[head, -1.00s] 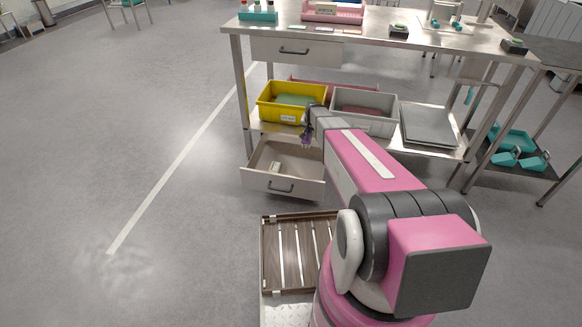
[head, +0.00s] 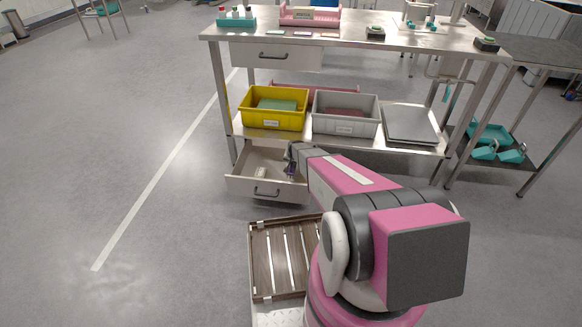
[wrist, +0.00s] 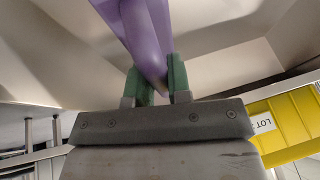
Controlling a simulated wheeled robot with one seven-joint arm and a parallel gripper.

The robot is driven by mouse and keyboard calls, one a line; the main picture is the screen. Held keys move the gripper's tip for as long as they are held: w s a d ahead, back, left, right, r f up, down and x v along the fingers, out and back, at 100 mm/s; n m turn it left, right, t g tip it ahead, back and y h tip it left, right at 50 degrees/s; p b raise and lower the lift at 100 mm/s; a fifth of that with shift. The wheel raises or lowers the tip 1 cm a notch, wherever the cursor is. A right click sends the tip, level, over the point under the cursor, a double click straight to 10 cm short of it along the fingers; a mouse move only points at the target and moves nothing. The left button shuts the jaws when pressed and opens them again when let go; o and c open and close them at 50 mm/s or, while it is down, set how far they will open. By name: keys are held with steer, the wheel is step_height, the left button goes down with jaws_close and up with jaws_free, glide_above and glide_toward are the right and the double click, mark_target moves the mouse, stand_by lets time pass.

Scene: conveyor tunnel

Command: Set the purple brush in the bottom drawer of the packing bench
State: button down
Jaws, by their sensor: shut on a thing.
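The bottom drawer (head: 238,185) of the packing bench (head: 330,35) is pulled open below the lower shelf. A small pale item (head: 260,172) lies inside it at the left. My gripper (head: 291,172) is at the right part of the drawer opening, pointing down. In the wrist view my gripper's green fingertips (wrist: 158,84) are shut on the purple brush (wrist: 143,35), which extends away from them toward the drawer's pale inside. Only a small purple part shows in the head view. Whether the brush touches the drawer floor cannot be told.
A yellow bin (head: 273,121) and a grey bin (head: 345,128) stand on the lower shelf just above the drawer, beside a grey flat case (head: 410,124). The upper drawer (head: 275,57) is shut. A slatted wooden crate (head: 257,262) sits in front.

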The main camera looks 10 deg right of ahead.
steer(key=shift+f, duration=1.7)
steer(key=shift+f, duration=0.15)
steer(key=c, duration=1.1)
jaws_free()
steer(key=shift+o, duration=0.2)
steer(key=a+v, duration=0.1)
steer(key=v, duration=1.1)
steer(key=s+r+n+g, duration=0.2)
steer(key=s+r, duration=1.1)
steer(key=s, duration=0.3)
steer(key=s+r+n+g, duration=0.2)
steer(key=s+r+g, duration=0.1)
steer(key=s+r, duration=1)
steer(key=s, duration=0.3)
steer(key=shift+d+r+h, duration=0.2)
steer(key=shift+r+h, duration=0.05)
steer(key=shift+h, duration=0.05)
steer(key=shift+s, duration=0.1)
